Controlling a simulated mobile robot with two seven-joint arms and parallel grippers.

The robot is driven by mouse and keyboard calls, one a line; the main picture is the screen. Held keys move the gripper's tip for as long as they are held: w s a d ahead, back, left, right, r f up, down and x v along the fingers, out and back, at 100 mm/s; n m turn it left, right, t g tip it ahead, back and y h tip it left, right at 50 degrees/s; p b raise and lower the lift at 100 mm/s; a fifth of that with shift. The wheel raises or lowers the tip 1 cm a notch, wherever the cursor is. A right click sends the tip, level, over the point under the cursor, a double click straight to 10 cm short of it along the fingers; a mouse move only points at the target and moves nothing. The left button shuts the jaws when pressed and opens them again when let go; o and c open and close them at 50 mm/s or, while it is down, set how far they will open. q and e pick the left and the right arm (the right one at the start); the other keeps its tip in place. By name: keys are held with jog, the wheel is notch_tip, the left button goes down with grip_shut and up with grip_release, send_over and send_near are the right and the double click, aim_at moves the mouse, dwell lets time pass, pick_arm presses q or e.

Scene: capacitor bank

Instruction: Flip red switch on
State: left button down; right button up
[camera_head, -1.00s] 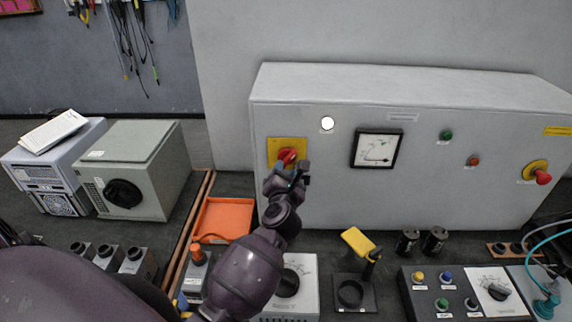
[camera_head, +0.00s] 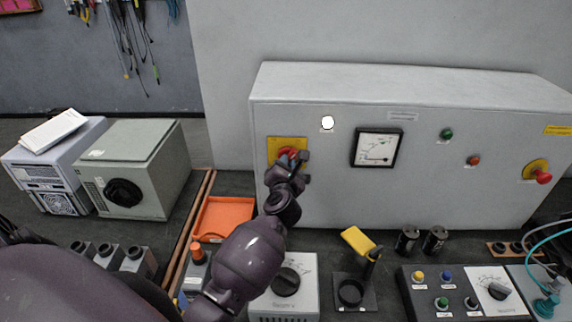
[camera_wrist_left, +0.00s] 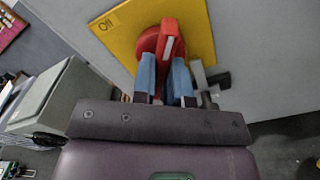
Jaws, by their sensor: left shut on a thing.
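The red switch (camera_head: 289,155) is a rotary handle on a yellow plate (camera_head: 274,146) on the front of the large grey cabinet, at its left end. In the left wrist view the red handle (camera_wrist_left: 169,38) stands out from the yellow plate (camera_wrist_left: 117,28), which is marked "Off". My left gripper (camera_head: 296,161) is at the switch. In the left wrist view the blue-tipped fingers of my left gripper (camera_wrist_left: 162,75) are on either side of the handle and shut on it. The gripper partly hides the switch in the head view. My right gripper is not in view.
The cabinet (camera_head: 460,160) also carries a meter (camera_head: 377,147), a green button, a red button and an emergency stop (camera_head: 540,175). Below stand an orange tray (camera_head: 222,219), a yellow-topped tool (camera_head: 357,241), a dial box (camera_head: 284,300) and a control panel (camera_head: 465,310).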

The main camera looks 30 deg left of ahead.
pick_arm(q)
jog(key=shift+m+p, duration=0.85)
jog(key=shift+m, duration=0.25)
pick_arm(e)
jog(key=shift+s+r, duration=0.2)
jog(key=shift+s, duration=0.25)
pick_arm(q)
jog(key=c, duration=1.1)
grip_release()
jog(key=shift+c, duration=0.2)
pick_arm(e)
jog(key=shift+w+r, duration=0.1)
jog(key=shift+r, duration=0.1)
pick_arm(q)
jog(key=v, duration=1)
jog(key=shift+s+d+b, duration=0.2)
jog(key=shift+s+b, duration=0.15)
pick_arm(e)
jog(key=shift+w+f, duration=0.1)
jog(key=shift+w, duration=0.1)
